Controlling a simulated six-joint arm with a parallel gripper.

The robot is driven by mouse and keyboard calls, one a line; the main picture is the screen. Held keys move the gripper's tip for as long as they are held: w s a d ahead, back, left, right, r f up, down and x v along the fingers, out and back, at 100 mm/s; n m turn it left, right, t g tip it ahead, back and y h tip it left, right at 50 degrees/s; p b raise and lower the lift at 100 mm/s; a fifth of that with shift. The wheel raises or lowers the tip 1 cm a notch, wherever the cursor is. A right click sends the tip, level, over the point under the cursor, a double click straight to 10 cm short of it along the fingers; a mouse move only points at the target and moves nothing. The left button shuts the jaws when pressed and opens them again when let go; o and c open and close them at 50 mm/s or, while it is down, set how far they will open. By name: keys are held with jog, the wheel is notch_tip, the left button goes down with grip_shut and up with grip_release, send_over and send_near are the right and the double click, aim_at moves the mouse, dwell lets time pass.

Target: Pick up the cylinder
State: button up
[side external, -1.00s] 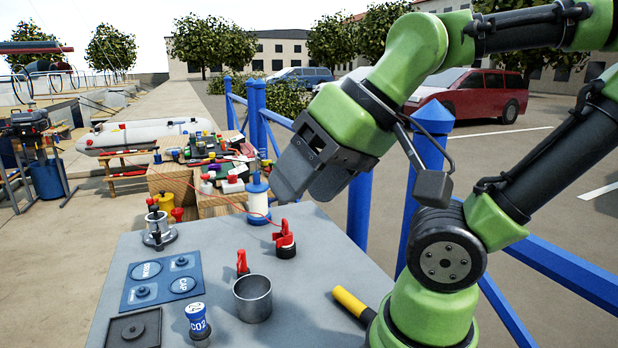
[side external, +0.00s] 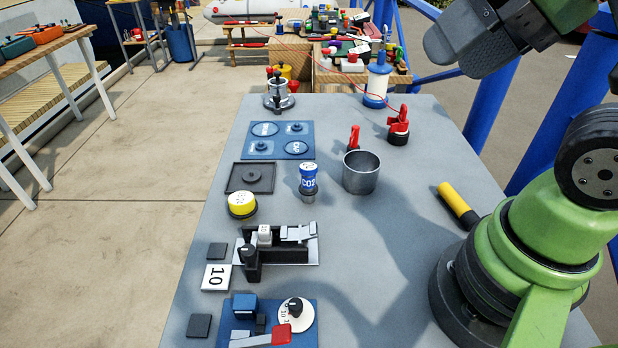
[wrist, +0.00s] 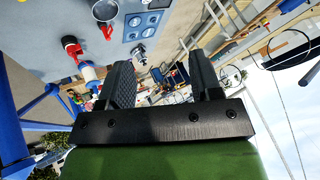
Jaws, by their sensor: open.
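A small blue cylinder (side external: 308,183) with a white top and "CO2" lettering stands upright on the grey table, left of a metal cup. My gripper (side external: 455,50) is partly in view at the upper right of the side view, above and beyond the table's far right side, well away from the cylinder. In the wrist view my gripper (wrist: 160,75) is open, with a clear gap between its two dark fingers and nothing held. I cannot make out the cylinder in the wrist view.
The metal cup (side external: 361,173) stands just right of the cylinder, with red-handled pieces (side external: 398,127) behind. A yellow-handled tool (side external: 457,204) lies near my base. The table's middle front is clear.

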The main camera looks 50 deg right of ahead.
jog(key=shift+o, duration=0.9)
